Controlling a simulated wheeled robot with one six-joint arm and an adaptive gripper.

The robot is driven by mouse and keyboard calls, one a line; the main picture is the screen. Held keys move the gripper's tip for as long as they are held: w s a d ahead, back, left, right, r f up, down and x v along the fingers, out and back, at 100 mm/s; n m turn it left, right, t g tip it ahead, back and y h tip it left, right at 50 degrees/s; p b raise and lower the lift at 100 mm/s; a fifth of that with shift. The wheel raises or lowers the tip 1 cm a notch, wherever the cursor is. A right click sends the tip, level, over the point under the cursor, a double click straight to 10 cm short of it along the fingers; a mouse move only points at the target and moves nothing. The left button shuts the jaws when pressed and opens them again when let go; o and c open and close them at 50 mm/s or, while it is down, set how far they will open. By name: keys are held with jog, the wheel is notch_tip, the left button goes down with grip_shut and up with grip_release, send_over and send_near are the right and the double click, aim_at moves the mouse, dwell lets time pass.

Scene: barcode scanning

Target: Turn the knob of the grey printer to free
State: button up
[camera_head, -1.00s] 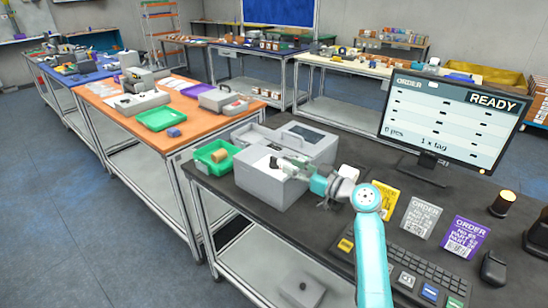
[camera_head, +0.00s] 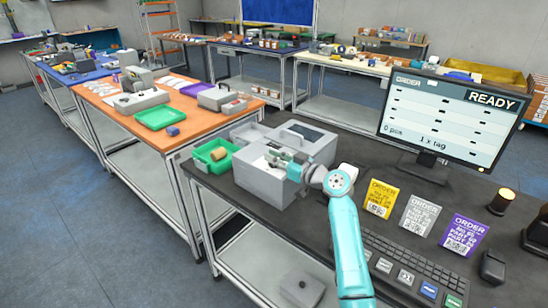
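The grey printer (camera_head: 263,184) stands on the dark bench with its top open. A lid part with a dark window (camera_head: 307,132) shows at its back. My gripper (camera_head: 274,157) is at the printer's open top, reaching in from the right. The knob is not distinguishable; my gripper and wrist cover that part of the printer. The fingers are small and partly hidden, so whether they are open or shut, or touch anything, is unclear.
A green bin (camera_head: 211,157) with a tan roll stands left of the printer. Yellow, grey and purple order cards (camera_head: 380,197) stand to the right, behind the keyboard (camera_head: 418,267). A monitor (camera_head: 447,120) reading READY stands at the back right.

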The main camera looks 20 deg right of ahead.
jog(key=shift+m+h, duration=0.3)
jog(key=shift+h, duration=0.1)
grip_shut()
jog(key=shift+a+m+t+h, duration=0.1)
jog(key=shift+m+t+h, duration=1.35)
jog(key=shift+h, duration=0.85)
jog(key=shift+m+h, duration=1.5)
jog(key=shift+h, duration=0.65)
jog(key=shift+m+h, duration=1.45)
jog(key=shift+h, duration=0.7)
jog(key=m+g+h, duration=0.1)
jog(key=m+h, duration=0.1)
jog(key=h, duration=0.1)
jog(key=m+g+h, duration=0.1)
jog(key=m+h, duration=0.1)
jog(key=h, duration=0.2)
jog(key=shift+m+g, duration=0.35)
jog(key=shift+m, duration=0.05)
jog(key=shift+m+g+h, duration=1.8)
jog(key=shift+g+h, duration=0.2)
jog(key=shift+f, duration=0.15)
jog(key=o, duration=0.7)
grip_release()
